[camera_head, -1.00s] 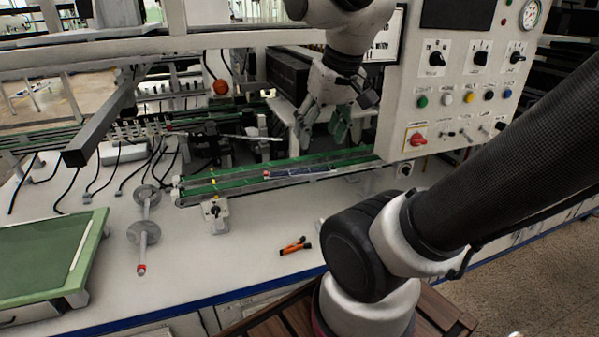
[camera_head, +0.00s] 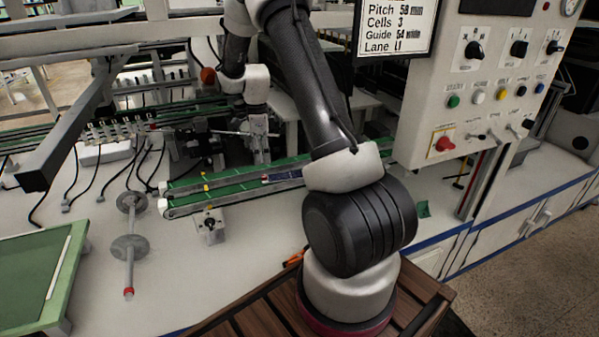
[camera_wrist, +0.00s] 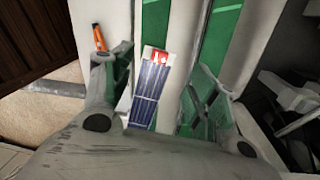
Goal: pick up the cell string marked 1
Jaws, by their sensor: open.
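The cell string (camera_wrist: 150,92) is a narrow dark blue panel with pale lines and a red and white end tag; the tag's number is too small to read. It lies on the green-belted conveyor. In the head view the string (camera_head: 288,176) shows only partly, running behind my arm. My gripper (camera_wrist: 165,70) is open and empty, with one finger to the left of the string and the other to the right. In the head view my gripper (camera_head: 262,152) is just above the conveyor, close to the string's left end. Any contact is not clear.
The conveyor (camera_head: 225,188) has two green belts on a white bench (camera_head: 90,210). An orange tool (camera_head: 293,258) lies on the bench near my base. A control panel (camera_head: 480,70) stands at the right, with a sign (camera_head: 396,25) beside it. Grey discs on a rod (camera_head: 130,247) lie left.

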